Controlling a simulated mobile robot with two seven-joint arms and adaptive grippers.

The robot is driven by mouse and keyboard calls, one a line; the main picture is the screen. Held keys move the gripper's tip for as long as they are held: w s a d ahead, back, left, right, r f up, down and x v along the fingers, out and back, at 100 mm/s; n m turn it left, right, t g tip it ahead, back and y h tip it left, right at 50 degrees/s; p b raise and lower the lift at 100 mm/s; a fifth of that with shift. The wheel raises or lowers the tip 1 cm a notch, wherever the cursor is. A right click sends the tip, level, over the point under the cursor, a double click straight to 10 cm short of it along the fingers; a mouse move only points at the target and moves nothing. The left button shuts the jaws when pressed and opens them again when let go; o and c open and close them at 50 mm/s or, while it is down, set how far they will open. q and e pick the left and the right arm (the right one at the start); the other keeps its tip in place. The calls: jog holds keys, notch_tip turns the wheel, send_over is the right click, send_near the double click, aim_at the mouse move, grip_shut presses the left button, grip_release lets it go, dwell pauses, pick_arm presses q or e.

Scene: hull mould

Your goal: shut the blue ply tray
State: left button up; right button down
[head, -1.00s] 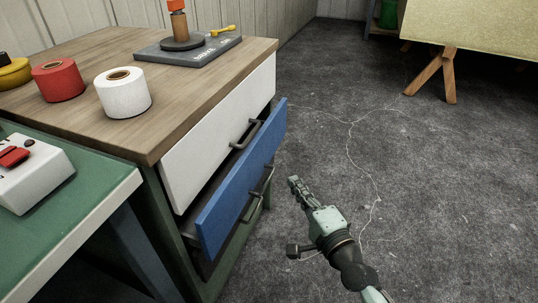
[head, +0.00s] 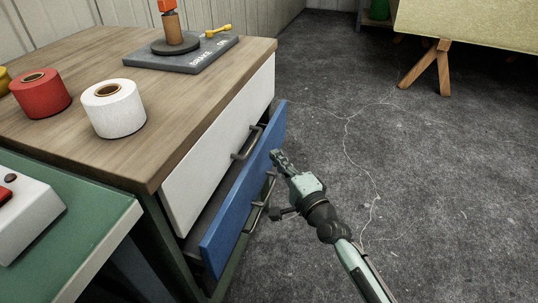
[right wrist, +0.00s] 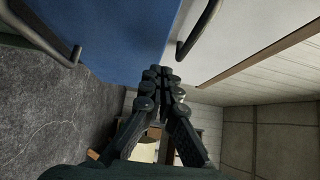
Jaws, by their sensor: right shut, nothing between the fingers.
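The blue ply tray (head: 228,226) is a drawer in the wooden-topped cabinet. It stands partly pulled out, its front ahead of the white drawer (head: 205,178) above it. My right gripper (head: 275,156) is shut and empty, its fingertips close in front of the blue front's upper far part. I cannot tell if they touch it. In the right wrist view the shut fingertips (right wrist: 160,72) point toward the blue front (right wrist: 120,35), between its handle (right wrist: 50,40) at left and the white drawer's handle (right wrist: 195,32). My left gripper is not in view.
The cabinet top (head: 80,145) holds a white roll (head: 114,112), a red roll (head: 41,98) and a grey board (head: 180,55). A green table (head: 85,225) stands at the near left. The floor (head: 430,190) to the right is clear.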

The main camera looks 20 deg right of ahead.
jog(key=shift+w+a+r, duration=0.1)
jog(key=shift+w+a, duration=0.25)
jog(key=shift+a, duration=0.2)
jog(key=shift+w+a, duration=0.3)
jog(key=shift+a, duration=0.1)
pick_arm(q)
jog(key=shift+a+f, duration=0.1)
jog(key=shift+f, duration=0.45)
